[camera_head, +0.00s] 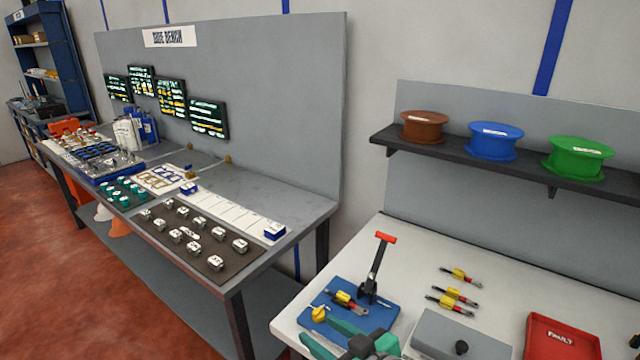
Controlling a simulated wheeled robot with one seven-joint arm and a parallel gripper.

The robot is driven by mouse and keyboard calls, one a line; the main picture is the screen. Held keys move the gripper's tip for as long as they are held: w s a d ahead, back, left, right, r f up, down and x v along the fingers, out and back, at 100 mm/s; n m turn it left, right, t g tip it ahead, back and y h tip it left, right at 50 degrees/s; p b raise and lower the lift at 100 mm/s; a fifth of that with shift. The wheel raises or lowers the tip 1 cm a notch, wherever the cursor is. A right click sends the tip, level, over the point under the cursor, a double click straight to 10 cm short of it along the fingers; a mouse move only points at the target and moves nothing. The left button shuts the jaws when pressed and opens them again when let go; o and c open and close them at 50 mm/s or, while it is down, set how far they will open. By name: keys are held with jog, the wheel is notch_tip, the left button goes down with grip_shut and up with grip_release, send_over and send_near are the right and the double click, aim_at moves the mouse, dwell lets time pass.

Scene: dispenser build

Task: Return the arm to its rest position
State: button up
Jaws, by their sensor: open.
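My gripper (317,331) shows at the bottom edge of the head view, in teal and dark grey, partly cut off by the frame. Its two teal fingers are apart, and I see nothing held between them. It is over or in front of the near edge of a blue fixture plate (385,318) on the white table. The plate carries a dark upright lever with a red handle (385,237), a red-and-yellow piece (345,299) and a yellow knob (319,314). Contact between the gripper and the plate cannot be told. Most of the arm is out of view.
A grey box with a black knob (450,335) and a red tray (562,340) stand to the right. Several red-and-yellow pieces (460,276) lie behind. A shelf (480,160) with spools is above. A grey bench (290,205) with parts stands left, past a gap.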

jog(key=s+f+m+t+h, duration=0.1)
jog(key=s+f+m+h, duration=0.3)
jog(key=f, duration=0.6)
jog(key=s+f+m+t+h, duration=0.2)
jog(key=s+f+m, duration=0.3)
jog(key=f, duration=0.5)
jog(key=s+a+r+n+t+h, duration=0.1)
jog(key=s+r+h, duration=0.1)
jog(key=s, duration=2.2)
jog(key=shift+s+a+n+t, duration=0.15)
jog(key=shift+s+n+t, duration=0.05)
jog(key=shift+n+t, duration=0.1)
